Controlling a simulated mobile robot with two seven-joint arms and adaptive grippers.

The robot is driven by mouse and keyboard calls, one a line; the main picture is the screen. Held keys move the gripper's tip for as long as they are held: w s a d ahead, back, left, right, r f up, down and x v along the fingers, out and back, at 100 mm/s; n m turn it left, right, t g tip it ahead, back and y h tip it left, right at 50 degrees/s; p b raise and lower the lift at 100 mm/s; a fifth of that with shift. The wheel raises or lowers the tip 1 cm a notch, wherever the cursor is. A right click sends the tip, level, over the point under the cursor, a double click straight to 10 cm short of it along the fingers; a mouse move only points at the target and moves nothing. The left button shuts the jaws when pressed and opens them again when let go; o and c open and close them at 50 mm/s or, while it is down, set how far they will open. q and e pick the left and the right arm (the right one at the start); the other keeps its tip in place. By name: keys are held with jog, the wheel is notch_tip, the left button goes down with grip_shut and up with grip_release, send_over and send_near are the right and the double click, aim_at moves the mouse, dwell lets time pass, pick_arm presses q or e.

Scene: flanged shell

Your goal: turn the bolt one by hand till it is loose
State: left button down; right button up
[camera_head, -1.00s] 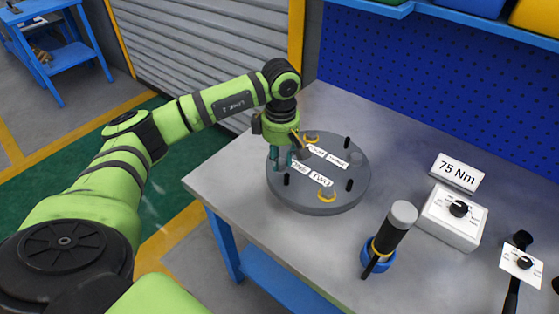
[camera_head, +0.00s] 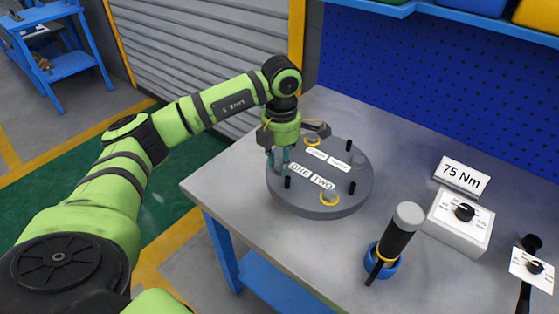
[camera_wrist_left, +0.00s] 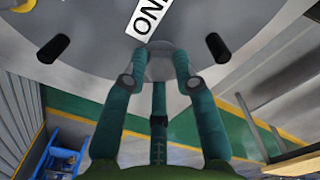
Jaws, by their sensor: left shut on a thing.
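The flanged shell's round grey lid (camera_head: 300,204) lies on the workbench, with white labels on its top. Bolt one is by the label ONE (camera_head: 299,169) at the lid's left edge. My left gripper (camera_head: 279,173) points straight down there, its teal fingers shut around the bolt's head. In the left wrist view the grey head of bolt one (camera_wrist_left: 160,66) shows between the two fingertips, beside the label. The fingers hide most of it in the head view, so I cannot tell how far it stands out. My right gripper is not in view.
Black pegs (camera_head: 351,187) stand up from the lid. To the right are a black-handled tool in a blue holder (camera_head: 388,266), a dial box (camera_head: 458,222) and a 75 Nm sign (camera_head: 462,177).

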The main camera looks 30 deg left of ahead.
pick_arm(q)
jog(key=n, duration=0.5)
jog(key=shift+d+f+n, duration=0.1)
jog(key=shift+d+n, duration=0.1)
jog(key=shift+n, duration=0.2)
jog(key=shift+a, duration=0.1)
dwell(0.3)
jog(key=c, duration=1)
grip_release()
jog(key=shift+w, duration=0.1)
jog(key=shift+o, duration=0.2)
jog(key=shift+w, duration=0.25)
jog(key=shift+s+a+r, duration=0.1)
jog(key=shift+r, duration=0.25)
notch_tip(320, 180, up, 11)
